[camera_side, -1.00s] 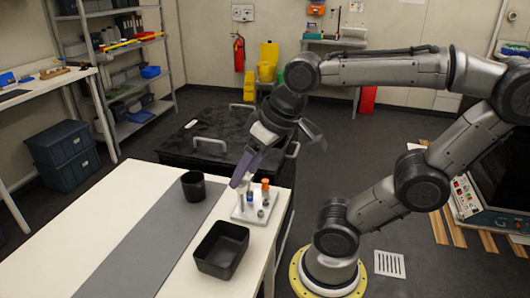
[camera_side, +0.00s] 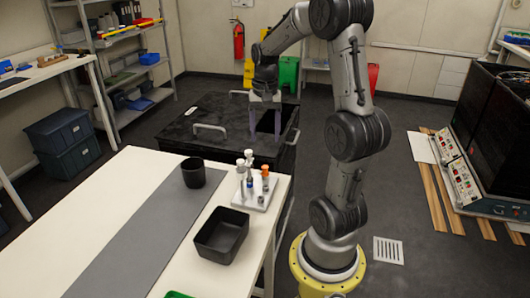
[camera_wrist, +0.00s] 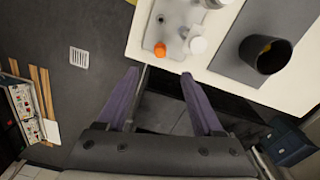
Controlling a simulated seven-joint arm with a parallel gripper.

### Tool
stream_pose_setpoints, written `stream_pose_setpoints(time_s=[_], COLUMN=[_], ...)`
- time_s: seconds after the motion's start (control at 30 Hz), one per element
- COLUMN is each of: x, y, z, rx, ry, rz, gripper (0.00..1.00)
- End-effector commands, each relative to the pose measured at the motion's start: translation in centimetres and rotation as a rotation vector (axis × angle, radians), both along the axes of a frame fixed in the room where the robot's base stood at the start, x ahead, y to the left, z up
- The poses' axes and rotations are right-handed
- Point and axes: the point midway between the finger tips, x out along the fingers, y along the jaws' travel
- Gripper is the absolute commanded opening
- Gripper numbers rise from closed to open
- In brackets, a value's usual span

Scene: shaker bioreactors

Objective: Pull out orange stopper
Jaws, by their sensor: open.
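The orange stopper (camera_side: 264,169) is on a tube at the back right of a small white rack (camera_side: 262,205) on the table. In the wrist view the orange stopper (camera_wrist: 160,49) lies just beyond the fingertips, roughly centred between them. My gripper (camera_side: 265,131) points down with its two purple fingers spread wide and empty. It is above the black bench behind the rack, clear of the stopper. In the wrist view my gripper (camera_wrist: 160,75) also shows open, with nothing between the fingers.
White-capped tubes (camera_side: 248,154) stand in the rack close beside the orange one. A black cup (camera_side: 193,172) is to the left and a black open bin (camera_side: 221,236) is in front of the rack. The black bench (camera_side: 190,143) has handles.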

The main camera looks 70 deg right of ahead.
Motion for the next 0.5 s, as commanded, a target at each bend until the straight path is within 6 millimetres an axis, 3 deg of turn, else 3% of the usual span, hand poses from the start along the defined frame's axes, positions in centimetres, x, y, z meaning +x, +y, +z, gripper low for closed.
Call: stream_pose_setpoints(time_s=[0.5], x=[0.0], y=[0.2], z=[-9.0], rx=[0.003], ry=[0.003], rz=[0.003], gripper=[0.68])
